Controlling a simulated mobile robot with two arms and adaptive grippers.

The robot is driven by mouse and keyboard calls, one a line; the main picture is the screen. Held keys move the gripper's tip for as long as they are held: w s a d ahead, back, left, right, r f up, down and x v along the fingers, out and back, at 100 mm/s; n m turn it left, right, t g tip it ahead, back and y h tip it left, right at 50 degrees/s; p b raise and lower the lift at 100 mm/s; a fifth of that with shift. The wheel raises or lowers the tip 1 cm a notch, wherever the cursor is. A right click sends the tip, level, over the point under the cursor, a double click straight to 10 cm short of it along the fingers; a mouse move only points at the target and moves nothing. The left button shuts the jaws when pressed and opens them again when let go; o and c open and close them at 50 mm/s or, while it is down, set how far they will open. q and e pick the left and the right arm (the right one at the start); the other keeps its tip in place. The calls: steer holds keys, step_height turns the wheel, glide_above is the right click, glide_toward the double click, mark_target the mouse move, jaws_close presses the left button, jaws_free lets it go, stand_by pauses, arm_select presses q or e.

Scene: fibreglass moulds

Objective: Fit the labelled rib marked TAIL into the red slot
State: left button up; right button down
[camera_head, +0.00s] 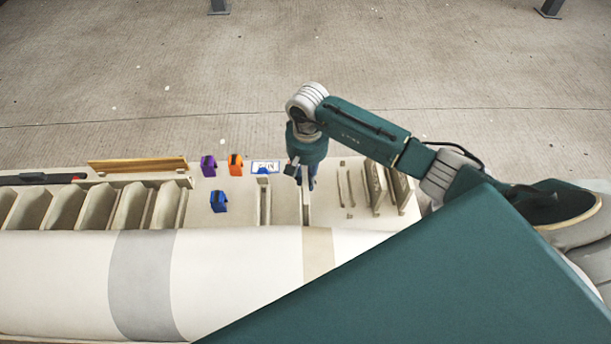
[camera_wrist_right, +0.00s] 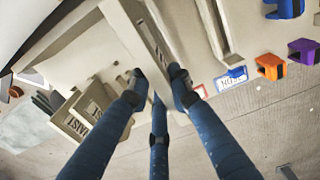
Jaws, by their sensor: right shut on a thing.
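My right gripper (camera_head: 303,182) reaches down over the rear edge of the mould bench. In the right wrist view its fingers (camera_wrist_right: 157,78) are closed on a thin pale rib (camera_wrist_right: 149,45) that runs away between them. No lettering on this rib can be read. In the head view the rib (camera_head: 306,214) shows as a narrow upright strip in front of the gripper. A red-edged card (camera_wrist_right: 200,92) lies just right of the fingers in the wrist view; the gripper hides it in the head view. I cannot tell whether the rib sits in a slot. My left gripper is out of view.
Two standing ribs (camera_head: 375,186), whose labels seem to read WAIST in the wrist view (camera_wrist_right: 82,124), stand to the right. A blue-edged card (camera_head: 265,167) lies left of my gripper. Purple (camera_head: 208,166), orange (camera_head: 235,165) and blue (camera_head: 219,202) blocks stand further left.

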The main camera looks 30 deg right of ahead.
steer(key=shift+r, duration=0.1)
steer(key=shift+f+b, duration=1.8)
steer(key=shift+f, duration=1.1)
steer(key=shift+s+a, duration=0.1)
steer(key=shift+s, duration=0.1)
steer(key=shift+b, duration=0.5)
